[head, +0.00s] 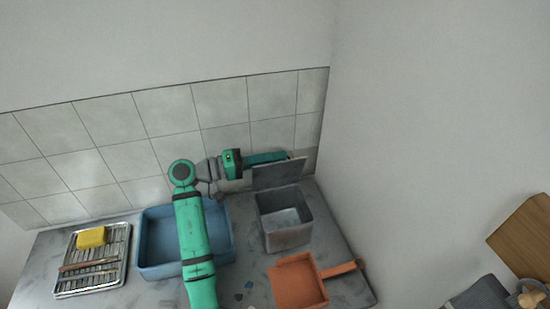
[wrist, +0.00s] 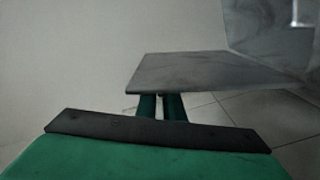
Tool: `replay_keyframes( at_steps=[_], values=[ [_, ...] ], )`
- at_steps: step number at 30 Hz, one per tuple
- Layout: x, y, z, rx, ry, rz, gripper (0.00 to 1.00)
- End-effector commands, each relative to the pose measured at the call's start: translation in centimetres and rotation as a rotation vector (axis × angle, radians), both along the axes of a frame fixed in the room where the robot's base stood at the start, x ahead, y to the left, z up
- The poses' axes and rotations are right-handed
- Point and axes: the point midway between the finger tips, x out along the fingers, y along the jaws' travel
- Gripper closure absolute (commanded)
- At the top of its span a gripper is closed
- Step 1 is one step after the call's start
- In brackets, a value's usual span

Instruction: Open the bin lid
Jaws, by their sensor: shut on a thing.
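The bin (head: 287,232) is a grey square box on the right part of the counter, with its top open and its inside showing. Its grey lid (head: 279,174) stands raised at the bin's back edge, close to the tiled wall. My gripper (head: 288,157) is at the lid's upper edge and is shut on the lid. In the wrist view the green fingers (wrist: 162,107) reach to a flat grey plate, the lid (wrist: 205,73). The fingertips are partly hidden behind the lid.
A blue basin (head: 158,270) lies under my arm, left of the bin. A wire rack (head: 112,277) with a yellow sponge (head: 91,237) is at the far left. An orange dustpan (head: 297,283) lies in front of the bin. Walls stand close behind and right.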

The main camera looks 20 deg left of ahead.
Motion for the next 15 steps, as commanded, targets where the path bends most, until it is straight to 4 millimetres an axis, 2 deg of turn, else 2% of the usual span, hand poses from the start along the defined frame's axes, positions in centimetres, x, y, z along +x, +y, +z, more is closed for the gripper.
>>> replay_keyframes(
  at_steps=[9, 15],
  values=[
    [1.8, 1.2, -0.5, -0.087, 0.135, 0.002, 1.00],
    [2.0, 1.4, -0.6, -0.105, 0.162, 0.002, 1.00]
  ],
)
